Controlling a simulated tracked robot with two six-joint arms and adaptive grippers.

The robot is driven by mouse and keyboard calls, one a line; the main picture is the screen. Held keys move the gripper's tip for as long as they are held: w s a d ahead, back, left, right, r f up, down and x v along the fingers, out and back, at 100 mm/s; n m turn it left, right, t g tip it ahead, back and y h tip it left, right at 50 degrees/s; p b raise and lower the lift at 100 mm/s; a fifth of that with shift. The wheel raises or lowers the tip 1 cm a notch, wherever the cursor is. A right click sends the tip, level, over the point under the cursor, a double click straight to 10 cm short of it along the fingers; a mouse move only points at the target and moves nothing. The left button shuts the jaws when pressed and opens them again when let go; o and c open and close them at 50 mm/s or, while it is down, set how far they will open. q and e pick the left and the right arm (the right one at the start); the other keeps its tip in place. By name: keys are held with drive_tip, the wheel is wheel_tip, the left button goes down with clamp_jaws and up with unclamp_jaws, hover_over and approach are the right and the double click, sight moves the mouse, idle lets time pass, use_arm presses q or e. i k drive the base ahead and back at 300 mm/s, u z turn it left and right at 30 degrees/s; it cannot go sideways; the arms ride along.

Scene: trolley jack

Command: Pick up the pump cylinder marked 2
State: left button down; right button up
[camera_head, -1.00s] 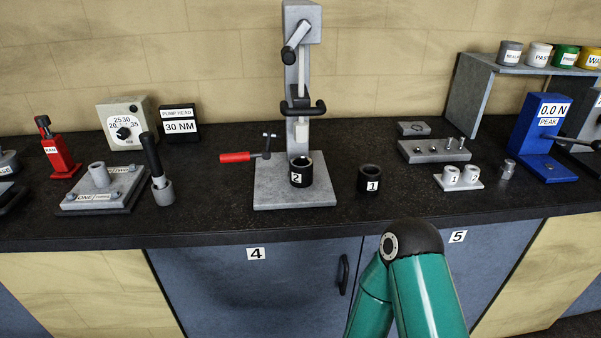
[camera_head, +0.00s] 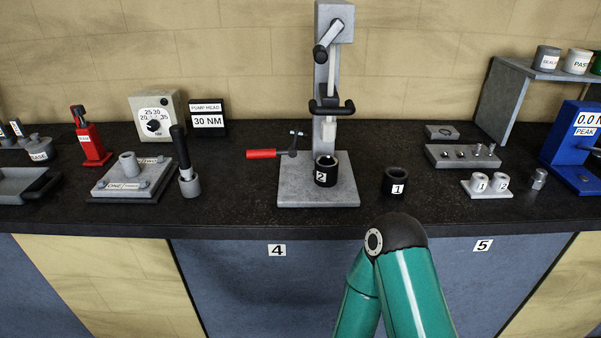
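The black pump cylinder marked 2 (camera_head: 326,171) stands upright on the grey base plate (camera_head: 290,190) of the press, below its ram. A similar black cylinder marked 1 (camera_head: 395,182) stands on the counter to its right. One of my arms, with green links and a black joint, rises at the bottom middle, in front of the counter. No gripper shows on it in this view, and my other arm is out of view. Nothing touches the cylinder marked 2 except the plate under it.
The press column (camera_head: 322,90) stands behind the cylinder. A grey fixture with a black-handled tool (camera_head: 181,155) is left. A small holder with white cups (camera_head: 487,190) is right. The counter front near the plate is clear.

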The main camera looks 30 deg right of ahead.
sight(326, 171)
drive_tip(key=z, duration=0.4)
drive_tip(key=i, duration=0.2)
drive_tip(key=u, duration=2.75)
drive_tip(key=k, duration=2.3)
drive_tip(key=z, duration=1.15)
drive_tip(key=i, duration=1)
